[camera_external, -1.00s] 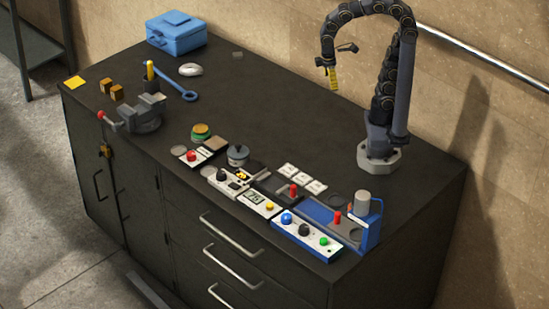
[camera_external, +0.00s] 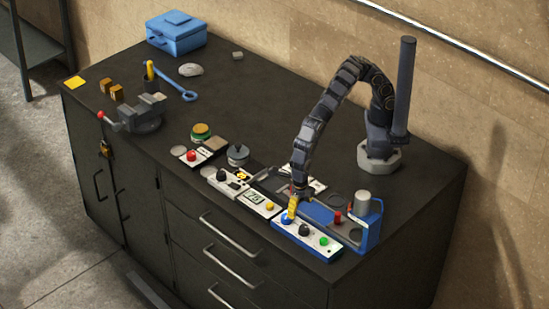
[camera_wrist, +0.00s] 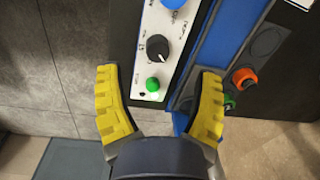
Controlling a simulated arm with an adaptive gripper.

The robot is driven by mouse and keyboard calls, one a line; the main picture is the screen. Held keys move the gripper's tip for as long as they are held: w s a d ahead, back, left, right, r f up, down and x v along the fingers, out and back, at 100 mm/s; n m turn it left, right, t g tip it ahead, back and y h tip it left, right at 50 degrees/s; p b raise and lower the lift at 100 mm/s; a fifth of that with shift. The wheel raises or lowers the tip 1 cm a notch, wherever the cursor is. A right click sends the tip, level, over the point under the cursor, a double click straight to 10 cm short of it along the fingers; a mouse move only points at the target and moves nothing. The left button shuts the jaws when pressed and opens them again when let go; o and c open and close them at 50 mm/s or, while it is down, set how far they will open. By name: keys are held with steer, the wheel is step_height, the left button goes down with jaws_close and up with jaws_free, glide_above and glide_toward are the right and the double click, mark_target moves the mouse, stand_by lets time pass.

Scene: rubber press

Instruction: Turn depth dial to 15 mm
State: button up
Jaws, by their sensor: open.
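A white panel on a blue base at the bench's front edge carries a blue knob (camera_external: 287,218), a black dial (camera_external: 304,231) and a green button (camera_external: 323,241). In the wrist view the black dial (camera_wrist: 157,47) has a white pointer line and printed marks too small to read. The blue knob (camera_wrist: 173,3) is cut off at the top edge, and the green button (camera_wrist: 152,84) is nearer. I cannot read which knob is the depth dial. My gripper (camera_external: 292,208) points down, low over the blue-knob end of the panel. Its yellow fingers (camera_wrist: 158,78) are spread, with nothing held between them.
A blue press frame with a grey cylinder (camera_external: 362,198) and a red knob (camera_external: 337,217) stands to the right. A white panel with a small display (camera_external: 254,197) is to the left. Vise (camera_external: 140,113), wrench and blue toolbox (camera_external: 176,33) are farther left.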

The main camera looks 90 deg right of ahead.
mark_target(304, 227)
steer(key=shift+s+a+f+n, duration=0.3)
steer(key=shift+s+a+f, duration=0.1)
steer(key=shift+s+a, duration=0.2)
steer(key=shift+s+f, duration=0.1)
steer(key=shift+f, duration=0.25)
steer(key=f, duration=0.7)
steer(key=shift+d, duration=0.25)
steer(key=shift+c, duration=0.4)
steer(key=c, duration=1.1)
